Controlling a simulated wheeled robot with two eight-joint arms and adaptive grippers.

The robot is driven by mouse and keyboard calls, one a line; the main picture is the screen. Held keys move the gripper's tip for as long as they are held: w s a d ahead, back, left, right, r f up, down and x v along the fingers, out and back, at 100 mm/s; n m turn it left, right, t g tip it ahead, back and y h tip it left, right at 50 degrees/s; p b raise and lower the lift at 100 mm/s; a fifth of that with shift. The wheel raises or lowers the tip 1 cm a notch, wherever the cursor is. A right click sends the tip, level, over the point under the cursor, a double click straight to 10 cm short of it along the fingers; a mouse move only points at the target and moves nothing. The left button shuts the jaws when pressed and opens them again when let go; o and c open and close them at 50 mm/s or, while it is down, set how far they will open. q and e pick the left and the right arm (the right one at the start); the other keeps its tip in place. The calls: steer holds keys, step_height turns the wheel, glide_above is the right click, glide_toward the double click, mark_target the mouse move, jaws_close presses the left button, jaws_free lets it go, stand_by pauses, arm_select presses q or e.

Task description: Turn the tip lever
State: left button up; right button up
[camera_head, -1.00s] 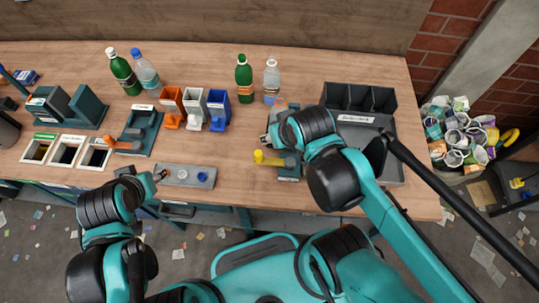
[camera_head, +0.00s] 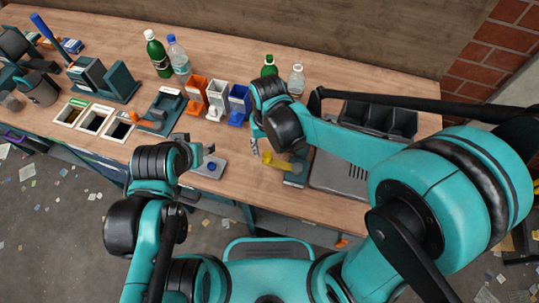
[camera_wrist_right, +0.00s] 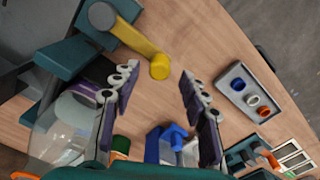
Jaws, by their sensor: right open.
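A yellow lever (camera_head: 277,161) is fixed to a teal-grey unit (camera_head: 297,175) on the bench's right half. In the right wrist view the lever (camera_wrist_right: 138,42) reaches from a grey pivot to a round yellow end. My right gripper (camera_head: 256,149) is beside and above the lever. In the wrist view its open, empty fingers (camera_wrist_right: 160,76) have the yellow end between and just beyond their tips. I cannot tell whether they touch it. My left gripper (camera_head: 196,146) is by the button panel, its jaws too small to read. An orange lever (camera_head: 138,120) is on another unit further left.
The button panel (camera_head: 209,168) lies near the front edge. Orange, white and blue holders (camera_head: 239,101) stand behind, with green and clear bottles (camera_head: 296,80) further back. A black divided tray (camera_head: 345,172) is right of the lever. Bare wood lies between panel and lever.

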mark_target(267, 154)
step_height(267, 154, down, 4)
steer(key=shift+f+b, duration=0.2)
steer(key=shift+b, duration=0.4)
jaws_close()
